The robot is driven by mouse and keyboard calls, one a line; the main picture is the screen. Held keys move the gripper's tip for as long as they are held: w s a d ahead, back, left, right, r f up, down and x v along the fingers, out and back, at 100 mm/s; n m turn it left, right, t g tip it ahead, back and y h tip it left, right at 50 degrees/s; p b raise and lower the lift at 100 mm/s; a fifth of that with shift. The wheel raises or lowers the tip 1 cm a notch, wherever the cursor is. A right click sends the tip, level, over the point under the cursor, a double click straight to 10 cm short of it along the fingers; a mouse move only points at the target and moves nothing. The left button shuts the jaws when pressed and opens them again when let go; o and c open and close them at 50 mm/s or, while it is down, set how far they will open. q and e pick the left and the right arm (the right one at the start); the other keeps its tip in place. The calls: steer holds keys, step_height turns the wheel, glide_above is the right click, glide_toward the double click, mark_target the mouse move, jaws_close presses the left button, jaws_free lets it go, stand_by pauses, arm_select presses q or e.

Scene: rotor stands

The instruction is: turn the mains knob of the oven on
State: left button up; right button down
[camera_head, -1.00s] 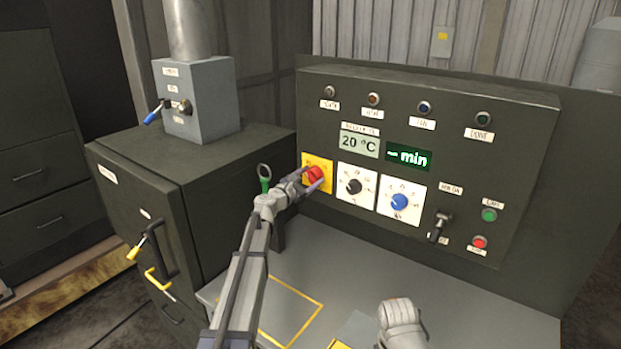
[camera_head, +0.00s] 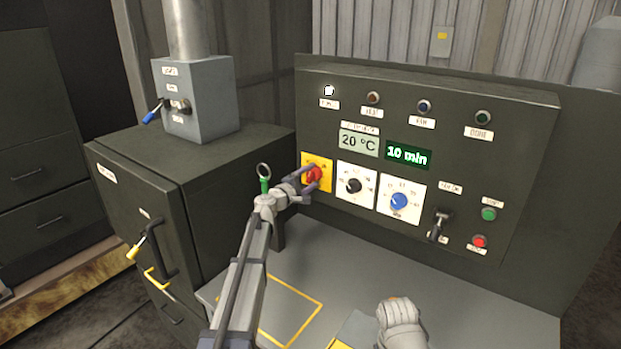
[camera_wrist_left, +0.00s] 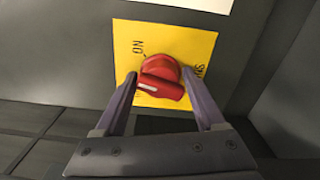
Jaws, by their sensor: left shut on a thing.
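The red mains knob (camera_head: 314,174) sits on a yellow plate (camera_head: 325,186) at the left of the oven's control panel. My left gripper (camera_head: 312,180) is shut on the knob, one finger at each side. In the left wrist view the knob (camera_wrist_left: 162,80) shows between the two fingers (camera_wrist_left: 165,98), its white mark on the left side of its grip. The word ON is readable on the yellow plate (camera_wrist_left: 190,45) above left of the knob. A lamp (camera_head: 329,91) at the panel's top left is lit white. The time display (camera_head: 408,155) reads 10 min.
A black knob (camera_head: 353,186) and a blue knob (camera_head: 399,201) are right of the mains knob. A black lever (camera_head: 440,225), a green button (camera_head: 489,214) and a red button (camera_head: 480,242) are further right.

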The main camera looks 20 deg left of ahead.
arm_select(q)
steer(key=m, duration=0.6)
steer(key=shift+f, duration=0.15)
steer(key=shift+m, duration=0.3)
stand_by(0.4)
steer(key=o, duration=1.1)
steer(key=shift+o, duration=0.2)
steer(key=v, duration=0.8)
